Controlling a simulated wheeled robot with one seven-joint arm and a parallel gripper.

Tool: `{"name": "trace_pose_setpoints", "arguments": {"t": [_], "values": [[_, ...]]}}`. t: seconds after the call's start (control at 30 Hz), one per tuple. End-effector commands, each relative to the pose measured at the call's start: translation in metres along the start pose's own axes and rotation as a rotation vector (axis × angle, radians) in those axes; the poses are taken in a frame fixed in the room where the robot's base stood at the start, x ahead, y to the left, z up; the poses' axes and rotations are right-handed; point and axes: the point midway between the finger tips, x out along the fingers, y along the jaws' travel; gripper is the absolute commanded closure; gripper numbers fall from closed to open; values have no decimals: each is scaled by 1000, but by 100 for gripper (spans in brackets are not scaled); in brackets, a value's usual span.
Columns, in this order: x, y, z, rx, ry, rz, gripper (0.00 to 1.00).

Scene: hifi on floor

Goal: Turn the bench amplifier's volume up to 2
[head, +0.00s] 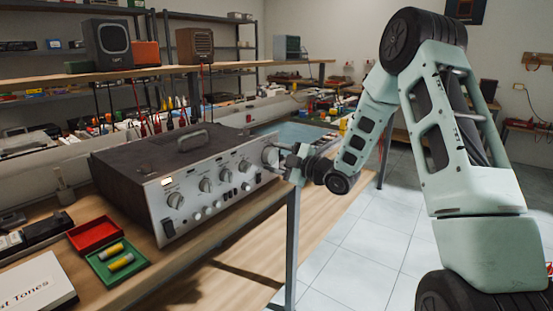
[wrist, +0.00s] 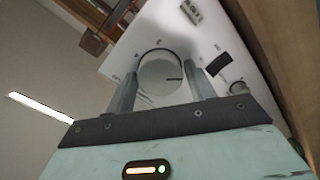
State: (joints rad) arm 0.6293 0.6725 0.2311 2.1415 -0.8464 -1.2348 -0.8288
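The bench amplifier (head: 165,180) stands on the wooden bench, a dark box with a silver front panel of several knobs. My gripper (head: 282,157) is at the right end of that panel, in front of the large volume knob. In the wrist view the volume knob (wrist: 160,73) is a round silver dial with a dark pointer line toward the right of the picture. The two fingers of my gripper (wrist: 160,88) stand on either side of it. Whether they touch its sides I cannot tell. The scale marks around the knob are too small to read.
A red tray (head: 95,234) and a green tray (head: 135,268) with yellow cylinders lie left of the amplifier. A white booklet (head: 36,285) lies in front. A shelf with speakers (head: 108,44) is behind. The tiled floor on the right is clear.

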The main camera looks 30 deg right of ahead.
Motion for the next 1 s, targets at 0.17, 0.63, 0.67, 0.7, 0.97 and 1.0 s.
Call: {"name": "trace_pose_setpoints", "arguments": {"t": [0.17,0.63,0.67,0.7,0.97,1.0], "values": [[0,0,0,0,0,0,75],[0,0,0,133,-1,-1,75],[0,0,0,154,-1,-1,75],[0,0,0,185,-1,-1,75],[-1,0,-1,423,-2,-1,75],[-1,0,-1,462,-2,-1,75]]}}
